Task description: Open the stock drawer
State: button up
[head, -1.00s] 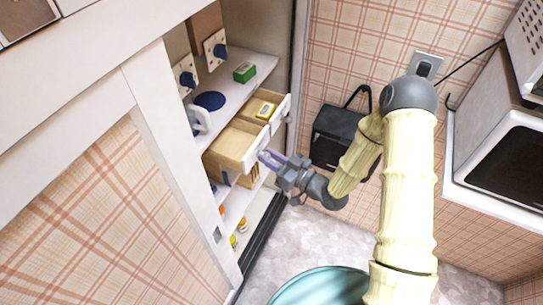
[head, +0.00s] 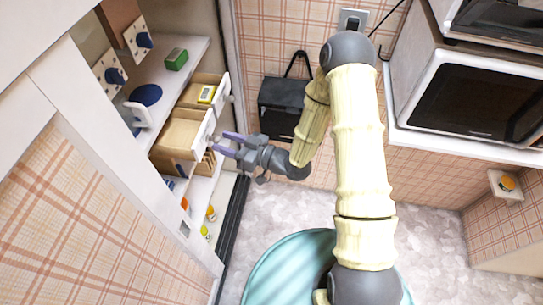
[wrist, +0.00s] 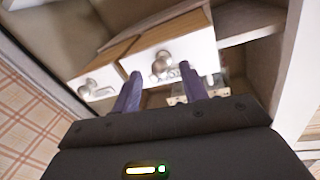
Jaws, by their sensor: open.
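Two small drawers with white fronts, round knobs and wooden insides sit side by side in the tall cabinet, both pulled part way out. The near drawer (head: 181,134) looks empty; the far drawer (head: 192,93) holds a yellow box (head: 207,94). I cannot tell which is the stock drawer. My gripper (head: 220,142) is open in front of the near drawer. In the wrist view, one knob (wrist: 163,66) shows between and just beyond the fingertips of my gripper (wrist: 158,82), and the other knob (wrist: 89,88) lies left of them. No finger is clearly touching a knob.
The shelf above holds a green box (head: 176,59) and a dark blue disc (head: 146,95). Small bottles (head: 208,213) stand low in the cabinet. A black bag (head: 282,107) hangs on the wall behind my gripper. A microwave (head: 485,100) is at right. The floor in front is clear.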

jog(key=b+v, duration=0.2)
jog(key=v, duration=1.3)
jog(key=shift+d, duration=0.15)
jog(key=w+d+m+h+p, duration=0.25)
jog(key=w+d+h, duration=0.35)
jog(key=d+h, duration=0.5)
jog(key=s+r+m+g+h+p, duration=0.2)
jog(key=s+r+m+g+h, duration=0.3)
jog(key=s+r+m, duration=0.3)
notch_tip(320, 180, up, 3)
jog(key=s, duration=0.3)
jog(key=shift+d, duration=0.3)
